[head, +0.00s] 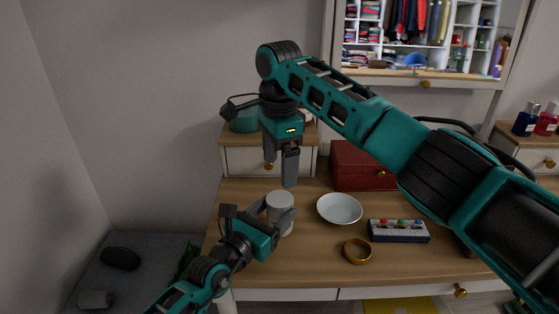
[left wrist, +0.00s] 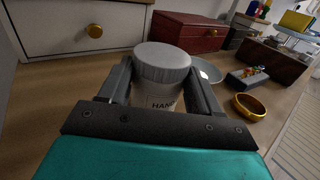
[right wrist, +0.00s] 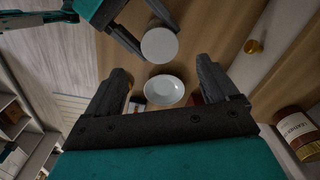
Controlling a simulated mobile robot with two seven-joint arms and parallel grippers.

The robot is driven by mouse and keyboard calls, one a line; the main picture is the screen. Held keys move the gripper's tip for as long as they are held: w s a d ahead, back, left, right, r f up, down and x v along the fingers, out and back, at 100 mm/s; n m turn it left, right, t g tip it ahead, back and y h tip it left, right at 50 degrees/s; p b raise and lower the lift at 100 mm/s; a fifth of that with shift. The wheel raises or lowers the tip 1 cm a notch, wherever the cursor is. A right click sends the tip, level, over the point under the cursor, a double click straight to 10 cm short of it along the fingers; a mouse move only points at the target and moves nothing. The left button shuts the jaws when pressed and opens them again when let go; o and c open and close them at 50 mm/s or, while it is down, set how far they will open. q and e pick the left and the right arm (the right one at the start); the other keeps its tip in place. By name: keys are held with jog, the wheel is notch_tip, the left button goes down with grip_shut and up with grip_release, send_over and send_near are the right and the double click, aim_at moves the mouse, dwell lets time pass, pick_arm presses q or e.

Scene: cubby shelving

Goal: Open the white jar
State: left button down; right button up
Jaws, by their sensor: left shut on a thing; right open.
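The white jar (head: 280,212) stands upright on the wooden desk with its ribbed lid on. In the left wrist view the lid (left wrist: 163,62) is grey-white, and a partly hidden label shows on the jar's body. My left gripper (head: 272,214) is shut on the jar's body below the lid, one finger on each side. My right gripper (head: 281,177) points down above the desk, just behind and above the jar, open and empty. In the right wrist view the round lid top (right wrist: 159,45) lies beyond my right gripper's fingers (right wrist: 165,85), towards the top, apart from them.
A white bowl (head: 339,208) sits right of the jar. A gold ring-shaped object (head: 357,251), a box with coloured knobs (head: 398,231) and a dark red chest (head: 360,168) are farther right. A drawer unit (head: 247,160) stands behind.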

aim_at(280, 199)
jog(key=m, duration=0.5)
jog(key=shift+m, duration=0.3)
jog(key=m, duration=0.3)
jog(key=shift+f, duration=0.1)
jog(key=shift+m, duration=0.3)
jog(key=shift+f, duration=3.95)
jog(key=shift+c, duration=0.3)
jog(key=c, duration=1)
jog(key=o, duration=1.1)
jog(key=shift+r, duration=3.85)
jog(key=shift+c, duration=0.2)
jog(key=shift+f, duration=3.85)
